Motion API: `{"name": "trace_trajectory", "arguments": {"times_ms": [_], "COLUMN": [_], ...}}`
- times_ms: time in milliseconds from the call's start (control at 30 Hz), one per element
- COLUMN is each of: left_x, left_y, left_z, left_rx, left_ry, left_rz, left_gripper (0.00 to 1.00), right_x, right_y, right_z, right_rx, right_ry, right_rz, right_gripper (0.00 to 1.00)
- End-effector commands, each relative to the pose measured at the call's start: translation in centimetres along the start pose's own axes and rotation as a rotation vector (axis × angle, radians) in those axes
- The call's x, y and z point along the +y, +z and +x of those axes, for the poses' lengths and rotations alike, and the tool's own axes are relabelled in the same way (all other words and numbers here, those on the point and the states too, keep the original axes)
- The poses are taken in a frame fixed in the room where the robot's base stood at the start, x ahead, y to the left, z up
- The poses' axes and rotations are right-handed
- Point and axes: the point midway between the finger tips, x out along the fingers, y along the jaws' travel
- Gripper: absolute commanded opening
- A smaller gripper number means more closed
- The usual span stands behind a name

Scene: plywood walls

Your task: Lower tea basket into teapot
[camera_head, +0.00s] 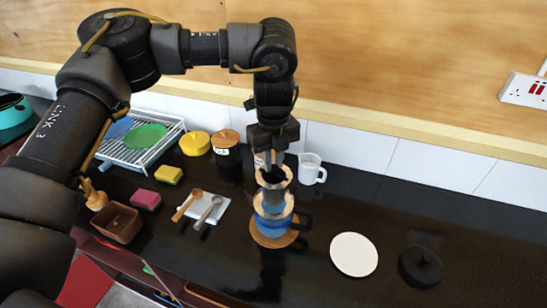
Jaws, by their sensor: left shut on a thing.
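A blue teapot (272,226) with a dark handle on its right stands on a round wooden coaster (273,240) in the middle of the dark counter. My left gripper (272,172) points straight down above the teapot. It is shut on the tea basket (274,202), a grey cylinder with a copper-coloured rim. The basket is upright over the teapot's mouth. Its lower end overlaps the teapot in this view, so I cannot tell how deep it sits. My right gripper is not in view.
A white mug (311,169) stands close behind on the right, with dark canisters (227,148) at the back left. A white plate (354,254) and a black lid (420,267) lie to the right. Spoons rest on a white tray (214,212). A dish rack (118,155) is far left.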

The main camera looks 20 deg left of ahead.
Motion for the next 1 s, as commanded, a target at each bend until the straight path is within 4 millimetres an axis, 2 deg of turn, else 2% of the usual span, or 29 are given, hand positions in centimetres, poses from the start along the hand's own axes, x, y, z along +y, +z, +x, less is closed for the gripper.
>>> {"name": "trace_trajectory", "arguments": {"times_ms": [467,1000], "left_x": [0.0,0.0], "left_y": [0.0,0.0], "left_z": [0.2,2.3], "left_rx": [-0.001,0.0], "left_ry": [0.0,-0.001], "left_rz": [0.0,0.0], "left_gripper": [0.0,0.0], "right_x": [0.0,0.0], "right_y": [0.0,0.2], "right_z": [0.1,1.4], "right_rx": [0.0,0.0], "right_ry": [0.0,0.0], "right_rz": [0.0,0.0], "right_gripper": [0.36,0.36]}}
